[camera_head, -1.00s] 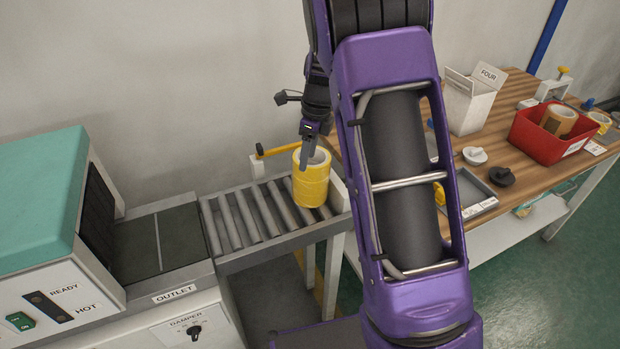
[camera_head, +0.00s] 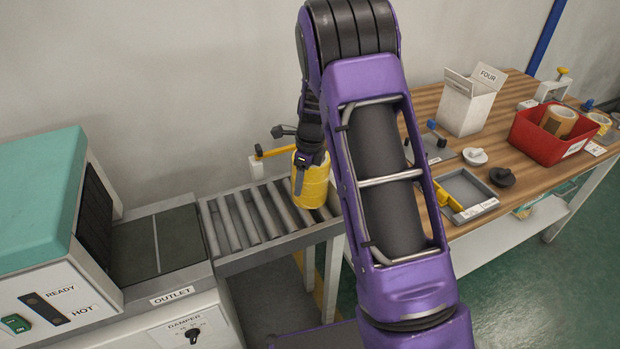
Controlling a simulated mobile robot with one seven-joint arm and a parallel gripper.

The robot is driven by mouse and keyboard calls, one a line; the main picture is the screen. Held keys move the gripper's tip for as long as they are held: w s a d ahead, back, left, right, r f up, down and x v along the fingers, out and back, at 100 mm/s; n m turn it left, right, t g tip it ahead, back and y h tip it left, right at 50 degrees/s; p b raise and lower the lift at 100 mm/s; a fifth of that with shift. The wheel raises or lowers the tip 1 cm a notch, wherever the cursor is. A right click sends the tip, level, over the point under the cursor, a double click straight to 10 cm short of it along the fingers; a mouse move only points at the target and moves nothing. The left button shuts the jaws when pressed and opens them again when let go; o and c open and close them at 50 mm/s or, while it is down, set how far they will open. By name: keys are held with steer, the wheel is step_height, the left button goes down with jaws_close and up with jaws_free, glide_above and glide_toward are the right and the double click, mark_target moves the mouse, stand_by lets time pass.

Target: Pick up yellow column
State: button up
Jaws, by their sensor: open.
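The yellow column (camera_head: 314,190) looks like a stack of yellow tape rolls. It stands upright at the right end of the roller conveyor (camera_head: 240,218). My gripper (camera_head: 299,185) points down at the column, with a finger in front of its left side and top. The gripper is open. The far finger is hidden, so I cannot tell whether it sits inside or behind the column. My purple arm covers the area just right of the column.
On the wooden bench (camera_head: 431,103) at right are a white box (camera_head: 467,108), a red bin (camera_head: 539,140), a grey tray (camera_head: 470,186) and black and white knobs.

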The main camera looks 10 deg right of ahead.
jaws_close()
steer(key=shift+r, duration=0.1)
stand_by(1.2)
